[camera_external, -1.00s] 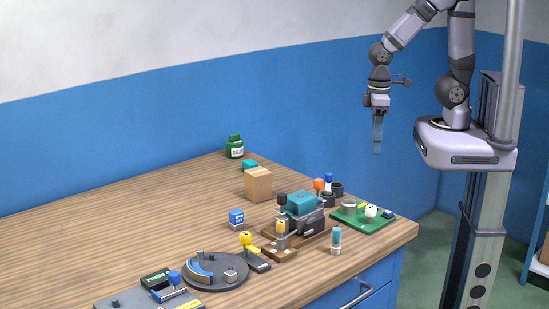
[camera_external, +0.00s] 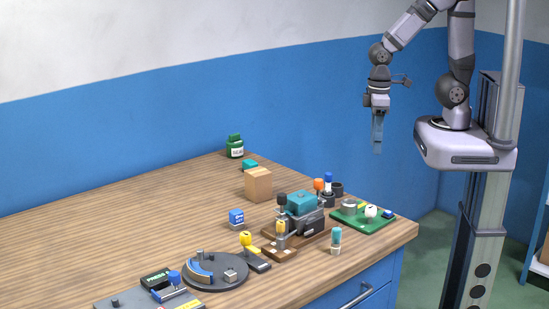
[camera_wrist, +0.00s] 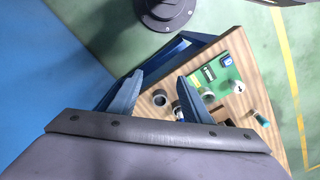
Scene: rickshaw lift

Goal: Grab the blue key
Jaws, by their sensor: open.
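My gripper (camera_external: 377,146) hangs in the air to the right of the table's back corner, fingers pointing down, and holds nothing. In the wrist view the two blue fingers (camera_wrist: 160,75) stand apart. I cannot tell for sure which thing is the blue key. An upright blue-topped piece (camera_external: 328,180) stands by dark cups near the table's right edge, below and left of my gripper. Another blue knob (camera_external: 173,277) sits at the front left, by a grey plate. In the wrist view the right finger partly covers the area near the cups.
The wooden table (camera_external: 120,225) is open at left. A cardboard box (camera_external: 258,184), a teal-topped machine (camera_external: 301,203), a green board (camera_external: 350,219), a yellow-knobbed piece (camera_external: 246,239) and a dark round turntable (camera_external: 230,279) crowd its right and front. A green bottle (camera_external: 235,147) stands at the back.

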